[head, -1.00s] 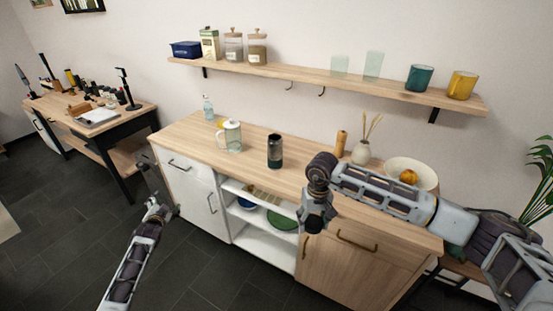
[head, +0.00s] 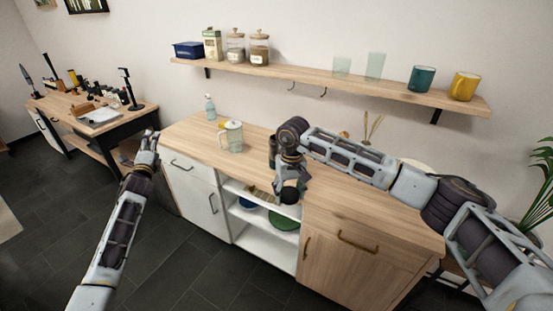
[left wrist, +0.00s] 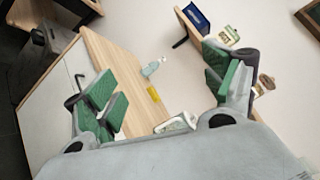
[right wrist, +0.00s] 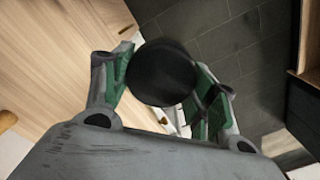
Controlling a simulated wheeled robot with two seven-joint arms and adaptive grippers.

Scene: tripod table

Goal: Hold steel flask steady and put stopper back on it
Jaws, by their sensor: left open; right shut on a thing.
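The dark steel flask (head: 272,150) stands on the wooden counter, mostly hidden behind my right gripper in the head view. My right gripper (head: 290,188) is in front of it, near the counter's front edge. It is shut on a round black thing that looks like the stopper (right wrist: 162,72), seen between the green finger pads in the right wrist view. My left gripper (head: 147,143) is open and empty, just off the counter's left end. In the left wrist view its fingers (left wrist: 160,95) are spread apart, with the flask not visible there.
A glass jug (head: 231,136) and a small clear bottle (head: 210,107) stand on the left part of the counter (head: 185,133). A wall shelf (head: 310,77) with jars and mugs runs above. My right arm covers the vase and bowl at right.

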